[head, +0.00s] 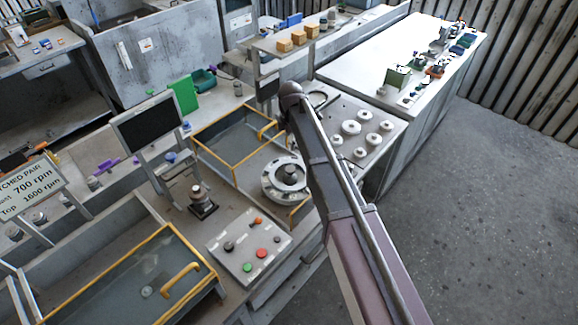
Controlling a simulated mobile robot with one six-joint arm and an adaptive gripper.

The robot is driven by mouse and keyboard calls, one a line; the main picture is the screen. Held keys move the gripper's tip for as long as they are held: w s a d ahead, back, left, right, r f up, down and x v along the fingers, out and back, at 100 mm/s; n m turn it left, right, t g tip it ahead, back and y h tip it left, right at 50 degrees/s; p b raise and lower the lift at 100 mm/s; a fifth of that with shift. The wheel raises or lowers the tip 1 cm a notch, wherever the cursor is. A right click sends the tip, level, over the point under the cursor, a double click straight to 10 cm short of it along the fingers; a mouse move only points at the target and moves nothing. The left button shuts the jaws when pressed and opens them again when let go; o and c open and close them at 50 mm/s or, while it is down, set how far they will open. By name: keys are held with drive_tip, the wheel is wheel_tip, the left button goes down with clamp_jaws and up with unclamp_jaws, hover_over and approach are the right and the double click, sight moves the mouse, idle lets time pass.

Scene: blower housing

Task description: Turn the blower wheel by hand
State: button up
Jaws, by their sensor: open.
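A round pale wheel-like part with a dark hub, which looks like the blower wheel (270,183), sits at the right front of an open grey housing with yellow edges (222,163). My arm passes close by its right side in the picture. The arm runs up from the bottom right to a rounded joint above the housing. My gripper cannot be made out; it seems hidden behind the arm or out of sight. I see nothing touching the wheel.
A control panel (240,262) with coloured buttons lies in front of the wheel. A dark screen (148,124) stands left. A second yellow-edged bay (133,290) is at lower left. Several white discs lie on a plate (338,104) at right. The floor (480,200) at right is clear.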

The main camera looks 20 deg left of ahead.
sight(290, 168)
drive_tip(key=shift+f, duration=0.2)
wheel_tip(290, 168, down, 13)
drive_tip(key=b, duration=1.3)
drive_tip(key=shift+f+b, duration=0.2)
drive_tip(key=shift+b, duration=0.15)
